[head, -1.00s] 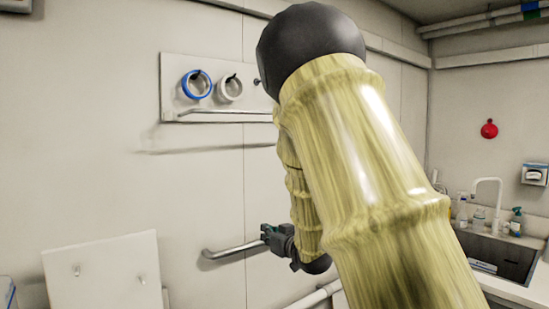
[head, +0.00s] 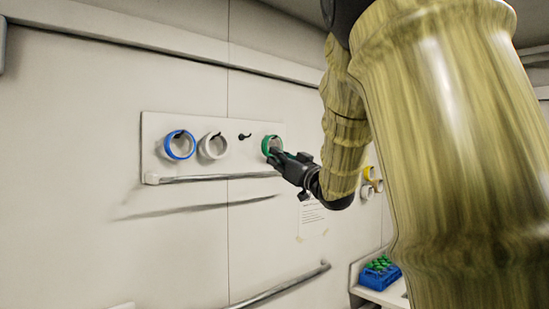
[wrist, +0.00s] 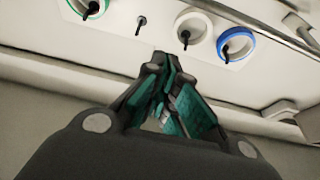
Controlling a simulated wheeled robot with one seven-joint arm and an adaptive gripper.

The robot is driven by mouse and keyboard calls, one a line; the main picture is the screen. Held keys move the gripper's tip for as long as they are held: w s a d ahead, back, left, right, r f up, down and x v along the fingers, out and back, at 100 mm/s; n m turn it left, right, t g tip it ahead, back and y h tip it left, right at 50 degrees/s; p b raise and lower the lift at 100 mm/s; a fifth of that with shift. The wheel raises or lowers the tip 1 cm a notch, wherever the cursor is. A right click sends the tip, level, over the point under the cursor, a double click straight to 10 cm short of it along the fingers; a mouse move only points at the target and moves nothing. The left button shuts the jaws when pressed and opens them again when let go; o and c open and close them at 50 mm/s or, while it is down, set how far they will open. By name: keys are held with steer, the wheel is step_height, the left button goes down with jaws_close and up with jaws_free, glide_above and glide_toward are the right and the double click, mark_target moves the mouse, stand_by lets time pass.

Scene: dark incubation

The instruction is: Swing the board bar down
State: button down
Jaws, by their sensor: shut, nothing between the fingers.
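The board (head: 152,135) is a pale panel on the wall with a row of hooks. A thin grey bar (head: 220,178) runs nearly level along its lower edge, from a pivot at the left to near my gripper. My gripper (head: 275,156) is shut and empty, its tips in front of the green ring (head: 266,143) above the bar's right end. I cannot tell whether it touches ring or bar. In the wrist view, which looks upside down, my shut fingers (wrist: 162,65) are apart from the rings, and part of the bar (wrist: 265,10) shows at top right.
A blue ring (head: 179,145) and a white ring (head: 213,146) hang on the board beside an empty hook (head: 245,137). A grab rail (head: 290,286) is below. A blue rack (head: 380,274) stands on a shelf at lower right.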

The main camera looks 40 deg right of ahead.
mark_target(246, 174)
steer(key=d+p+x, duration=0.1)
steer(key=p+x, duration=0.3)
steer(key=x, duration=0.4)
steer(key=shift+s+a+f+p, duration=0.1)
steer(key=shift+a+f+p, duration=0.15)
steer(key=shift+f, duration=0.5)
steer(key=shift+s+a+f+p, duration=0.15)
steer(key=shift+f+p, duration=0.2)
steer(key=shift+f, duration=0.4)
steer(key=shift+s+a+f+p, duration=0.1)
steer(key=shift+a+f+p, duration=0.15)
steer(key=shift+f, duration=0.5)
steer(key=shift+d, duration=0.1)
